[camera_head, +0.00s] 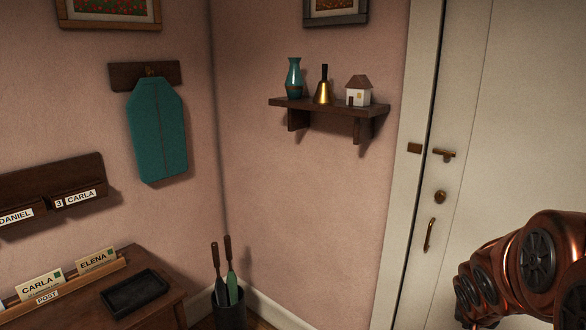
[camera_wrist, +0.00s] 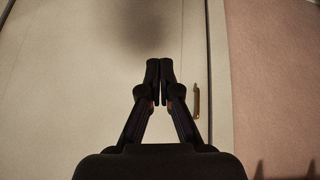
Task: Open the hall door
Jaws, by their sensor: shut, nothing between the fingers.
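The cream hall door (camera_head: 510,130) fills the right of the head view and looks closed in its frame. Near its left edge it has a small brass bolt (camera_head: 443,154), a round brass knob (camera_head: 440,196) and a brass pull handle (camera_head: 429,234). A brass keeper plate (camera_head: 414,148) sits on the frame, with a gap between it and the bolt. In the wrist view my gripper (camera_wrist: 159,75) is shut and empty in front of the door panel (camera_wrist: 80,80). The pull handle (camera_wrist: 196,100) shows just right of the fingers, apart from them. The head view does not show my fingertips.
A wall shelf (camera_head: 330,110) holds a teal vase, a brass bell and a small house. A dark bin (camera_head: 229,314) with two tools stands in the corner. A wooden desk (camera_head: 160,285) with post is at lower left. A teal board (camera_head: 158,130) hangs on the wall.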

